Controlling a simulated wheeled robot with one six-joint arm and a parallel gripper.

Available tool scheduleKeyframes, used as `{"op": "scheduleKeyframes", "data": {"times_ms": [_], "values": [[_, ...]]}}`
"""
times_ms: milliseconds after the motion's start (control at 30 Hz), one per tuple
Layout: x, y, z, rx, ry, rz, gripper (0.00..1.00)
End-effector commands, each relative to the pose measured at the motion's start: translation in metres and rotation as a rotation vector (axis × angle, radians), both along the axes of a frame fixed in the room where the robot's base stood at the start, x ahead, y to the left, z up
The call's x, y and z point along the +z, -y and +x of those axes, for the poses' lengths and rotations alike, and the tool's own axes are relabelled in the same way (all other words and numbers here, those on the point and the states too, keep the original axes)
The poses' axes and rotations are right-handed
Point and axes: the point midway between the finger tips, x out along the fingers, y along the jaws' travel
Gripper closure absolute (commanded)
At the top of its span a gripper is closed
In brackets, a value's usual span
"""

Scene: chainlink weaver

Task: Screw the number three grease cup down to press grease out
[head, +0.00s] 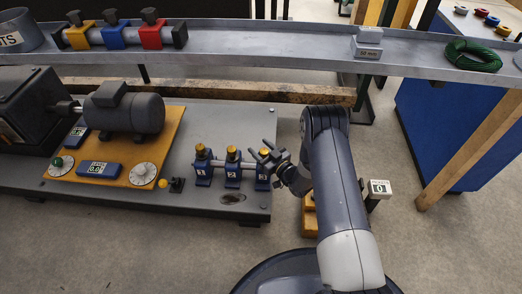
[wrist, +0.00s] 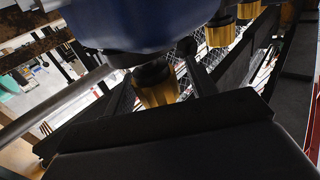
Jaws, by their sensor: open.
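Three blue bearing blocks stand in a row on the grey bench, each with a yellow grease cup on top. The left cup (head: 201,149) and the middle cup (head: 232,150) stand clear. In the wrist view, a yellow cup (wrist: 158,93) with a dark base lies between the two dark fingers of my gripper (wrist: 160,88). The fingers are open, with gaps beside the cup. Another cup (wrist: 220,35) shows beyond them.
A motor (head: 125,110) on an orange board (head: 150,150) with dials stands at the left. A grey channel rail (head: 230,45) with coloured blocks and a green wire coil (head: 472,55) runs behind. A small counter box (head: 380,188) stands right of my arm.

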Motion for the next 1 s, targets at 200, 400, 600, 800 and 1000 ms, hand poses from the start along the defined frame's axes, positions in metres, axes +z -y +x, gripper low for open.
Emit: {"op": "scheduleKeyframes", "data": {"times_ms": [200, 400, 600, 800, 1000], "values": [[0.0003, -0.0008, 0.0012, -0.001, -0.001, -0.001, 0.46], [0.0002, -0.0007, 0.001, -0.001, -0.001, -0.001, 0.58], [0.0, -0.0006, 0.0009, -0.001, -0.001, -0.001, 0.74], [-0.0001, -0.0006, 0.0008, -0.001, -0.001, -0.001, 0.91], [-0.0001, -0.0005, 0.0009, -0.012, -0.001, -0.001, 0.91]]}}
